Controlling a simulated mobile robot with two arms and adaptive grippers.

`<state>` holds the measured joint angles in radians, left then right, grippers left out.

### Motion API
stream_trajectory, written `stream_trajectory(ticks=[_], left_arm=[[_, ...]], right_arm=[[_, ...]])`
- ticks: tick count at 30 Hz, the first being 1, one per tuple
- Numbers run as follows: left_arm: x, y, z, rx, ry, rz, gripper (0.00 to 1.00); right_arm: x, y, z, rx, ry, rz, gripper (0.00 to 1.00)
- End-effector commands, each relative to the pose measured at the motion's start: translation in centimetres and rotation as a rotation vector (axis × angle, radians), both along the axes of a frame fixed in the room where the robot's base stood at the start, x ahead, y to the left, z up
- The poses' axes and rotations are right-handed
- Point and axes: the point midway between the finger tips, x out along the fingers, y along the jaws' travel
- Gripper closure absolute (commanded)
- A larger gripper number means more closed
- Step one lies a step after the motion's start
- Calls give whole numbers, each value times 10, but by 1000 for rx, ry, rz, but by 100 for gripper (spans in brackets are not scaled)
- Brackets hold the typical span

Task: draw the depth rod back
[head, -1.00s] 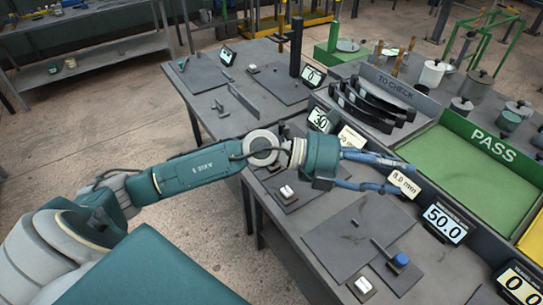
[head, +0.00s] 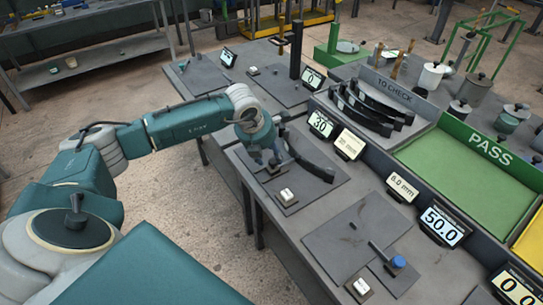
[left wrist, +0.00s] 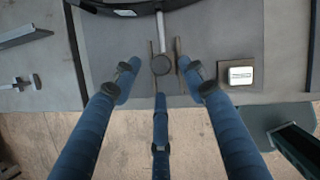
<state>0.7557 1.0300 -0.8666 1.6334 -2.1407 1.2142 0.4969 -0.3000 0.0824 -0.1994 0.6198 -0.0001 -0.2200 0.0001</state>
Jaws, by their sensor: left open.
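The depth rod (left wrist: 178,30) is a light grey bar with a round dark knob (left wrist: 161,65) in the left wrist view. Its far end reaches the dark curved spring (left wrist: 120,8), which also shows on the measuring plate in the head view (head: 312,162). My left gripper (head: 266,162) is low over the near edge of that plate. In the left wrist view, its blue fingers (left wrist: 158,75) are open and spread around the knob, with gaps between; contact cannot be told. The gripper hides most of the rod in the head view. My right gripper is not in view.
A white button block (head: 288,195) sits right of my gripper. A display reading 30 (head: 321,123) stands behind. Another plate with a blue-knobbed rod (head: 398,262) lies nearer. Curved springs fill the TO CHECK rack (head: 412,92); the green PASS tray (head: 450,165) is beside it.

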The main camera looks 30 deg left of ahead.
Motion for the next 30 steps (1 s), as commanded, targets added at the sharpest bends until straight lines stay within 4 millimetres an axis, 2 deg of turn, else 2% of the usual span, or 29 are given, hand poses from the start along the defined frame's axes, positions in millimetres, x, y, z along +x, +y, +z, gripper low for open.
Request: stream_trajectory(ticks=[1, 7, 18, 20, 25, 30], left_arm=[[2, -1, -7, -2, 5, 0, 57], [12, -1, -29, -2, 2, -1, 57], [14, -1, -36, -1, 0, -1, 57], [14, -1, -36, -1, 0, -2, 67], [14, -1, -36, -1, 0, -2, 100], [14, -1, -36, -1, -1, -2, 100]], right_arm=[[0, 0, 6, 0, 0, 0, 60], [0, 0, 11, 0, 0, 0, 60], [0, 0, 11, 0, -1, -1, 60], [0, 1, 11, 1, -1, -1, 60], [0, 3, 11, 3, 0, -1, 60], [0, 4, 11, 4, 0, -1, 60]])
